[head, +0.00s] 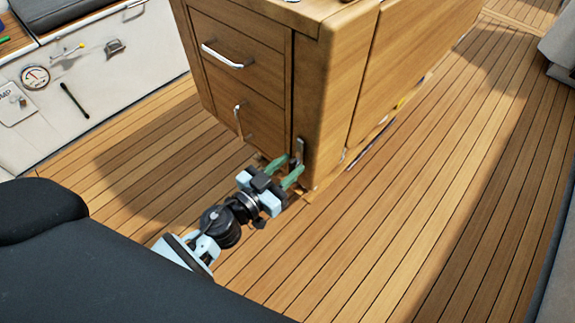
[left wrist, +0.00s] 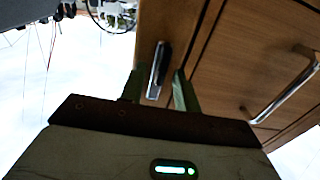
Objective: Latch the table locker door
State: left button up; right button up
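The table locker door (head: 222,98) is the lower wooden panel on the end of the table, with a small metal handle (head: 238,115). It looks shut, though its lower part is partly hidden by my gripper. A dark metal latch (head: 300,147) sits upright on the post right of the door. My left gripper (head: 287,167) has its green fingers pointing at the latch. In the left wrist view the fingers are apart, one on each side of the latch (left wrist: 158,68), and contact with it cannot be told. My right gripper is not in view.
A drawer (head: 235,45) with a metal handle is above the door. The teak deck (head: 430,190) is clear to the right of the table. A white locker wall (head: 80,85) with a gauge stands at the left.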

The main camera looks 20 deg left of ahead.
pick_arm(q)
jog(key=shift+w, duration=0.15)
jog(key=shift+c, duration=0.3)
grip_shut()
